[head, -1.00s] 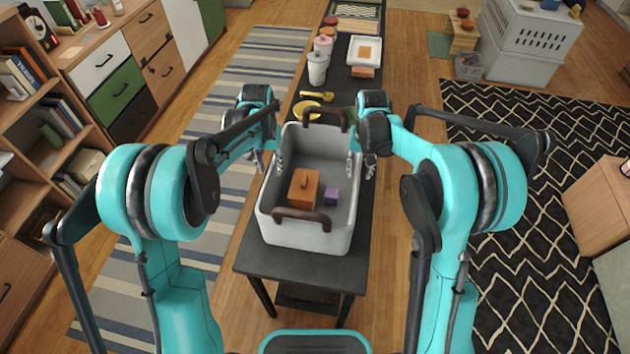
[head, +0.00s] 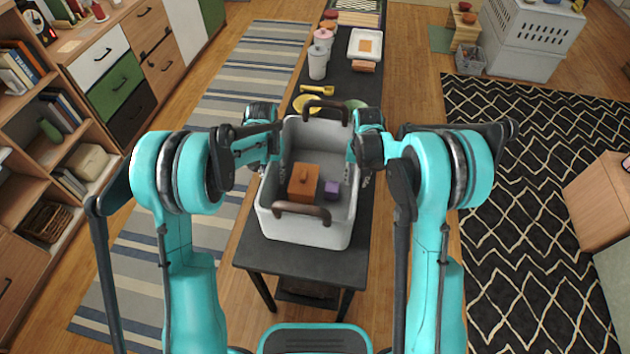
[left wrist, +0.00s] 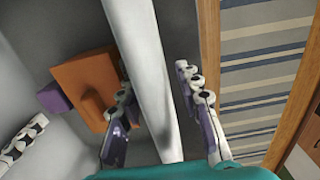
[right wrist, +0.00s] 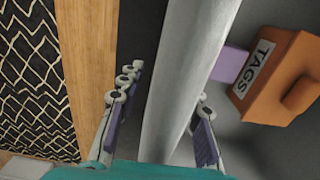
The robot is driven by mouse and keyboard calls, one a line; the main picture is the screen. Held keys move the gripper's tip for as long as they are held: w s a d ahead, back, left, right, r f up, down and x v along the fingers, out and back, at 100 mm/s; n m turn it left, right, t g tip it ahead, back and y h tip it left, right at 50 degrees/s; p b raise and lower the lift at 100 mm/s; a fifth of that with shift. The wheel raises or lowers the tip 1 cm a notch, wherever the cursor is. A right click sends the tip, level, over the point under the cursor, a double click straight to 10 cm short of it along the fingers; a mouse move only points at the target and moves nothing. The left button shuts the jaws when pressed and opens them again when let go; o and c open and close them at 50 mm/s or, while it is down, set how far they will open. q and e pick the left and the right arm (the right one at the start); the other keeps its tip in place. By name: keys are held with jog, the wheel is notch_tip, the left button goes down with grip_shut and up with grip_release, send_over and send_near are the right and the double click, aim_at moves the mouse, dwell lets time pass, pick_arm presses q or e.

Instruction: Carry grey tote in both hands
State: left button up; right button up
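The grey tote (head: 302,232) stands upright on the dark table, its brown handles at the near and far ends. An orange-brown box (head: 303,182) and a small purple block (head: 332,190) lie inside. My left gripper (left wrist: 155,80) is open around the tote's left wall, one finger inside and one outside, with a gap beside the wall. My right gripper (right wrist: 165,88) is open around the right wall in the same way. The head view mostly hides the fingers behind the wrists and rim. The right wrist view shows the box's label, "TAGS" (right wrist: 254,68).
The dark table (head: 300,258) runs away from me. Beyond the tote stand a yellow dish (head: 306,103), a yellow scoop (head: 317,90), white and pink canisters (head: 318,62) and a white tray (head: 365,44). Shelves (head: 60,140) line the left; a patterned rug (head: 540,190) covers the right floor.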

aim_at(272, 167)
pick_arm(q)
jog(key=shift+f, duration=0.45)
pick_arm(e)
jog(key=shift+f, duration=0.5)
pick_arm(q)
grip_shut()
pick_arm(e)
grip_shut()
pick_arm(q)
jog(key=shift+r, duration=0.15)
pick_arm(e)
jog(key=shift+r, duration=0.15)
